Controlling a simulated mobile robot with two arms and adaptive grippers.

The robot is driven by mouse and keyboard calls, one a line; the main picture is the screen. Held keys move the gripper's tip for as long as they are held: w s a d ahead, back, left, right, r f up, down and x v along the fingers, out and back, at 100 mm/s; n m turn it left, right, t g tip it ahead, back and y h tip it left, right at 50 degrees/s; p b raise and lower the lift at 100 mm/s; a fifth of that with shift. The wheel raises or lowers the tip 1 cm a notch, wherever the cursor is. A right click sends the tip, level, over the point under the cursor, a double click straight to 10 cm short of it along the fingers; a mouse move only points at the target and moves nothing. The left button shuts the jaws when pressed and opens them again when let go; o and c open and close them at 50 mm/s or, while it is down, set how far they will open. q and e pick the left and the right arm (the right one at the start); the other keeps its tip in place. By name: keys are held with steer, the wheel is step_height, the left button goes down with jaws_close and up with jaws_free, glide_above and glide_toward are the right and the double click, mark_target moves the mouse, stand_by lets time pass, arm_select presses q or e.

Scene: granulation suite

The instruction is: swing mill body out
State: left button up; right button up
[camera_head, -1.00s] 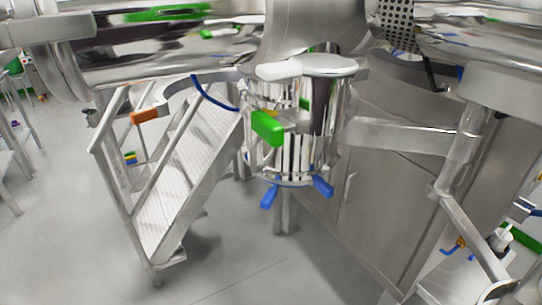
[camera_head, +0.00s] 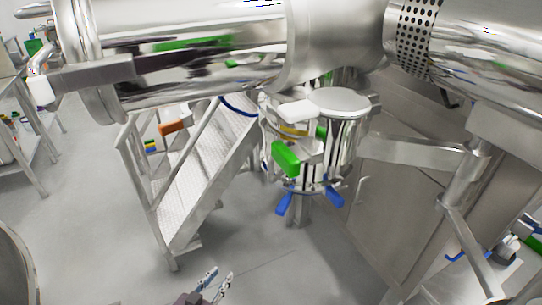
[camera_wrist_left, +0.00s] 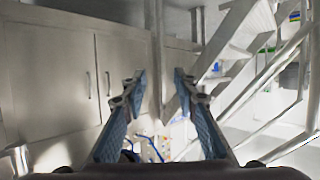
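The mill body (camera_head: 345,150) is a shiny steel cylinder with a flat round lid, at the centre of the head view under the big steel vessel. A green handle (camera_head: 286,158) sticks out at its front left, and blue handles (camera_head: 284,203) hang at its bottom. A steel arm (camera_head: 415,152) runs from it to an upright post at the right. My left gripper (camera_head: 220,273) is at the bottom edge of the head view, well below and left of the mill body, touching nothing. Its fingers stand apart and empty in the left wrist view (camera_wrist_left: 160,78). My right gripper is out of view.
A steel cabinet (camera_head: 385,205) stands behind and to the right. The grey floor (camera_head: 110,215) in front is clear. A steel table (camera_head: 25,150) stands far left.

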arm_select(q)
steer(key=w+d+r+m+t+h+p, duration=0.1)
steer(key=d+r+t+h, duration=0.15)
steer(key=r, duration=1.05)
steer(key=w+d+r+m+t+h+p, duration=0.15)
steer(key=d+r, duration=0.25)
steer(key=r, duration=0.8)
steer(key=m+h, duration=0.3)
steer(key=h, duration=0.5)
glide_toward(271, 177)
step_height(271, 177, up, 3)
steer(key=w+d, duration=0.2)
steer(key=w, duration=0.1)
steer(key=shift+g+y, duration=0.3)
steer(key=x, duration=0.6)
steer(key=shift+w+d+r+p, duration=0.1)
steer(key=shift+r+p, duration=0.1)
steer(key=shift+p, duration=0.2)
steer(key=shift+c, duration=0.3)
jaws_close()
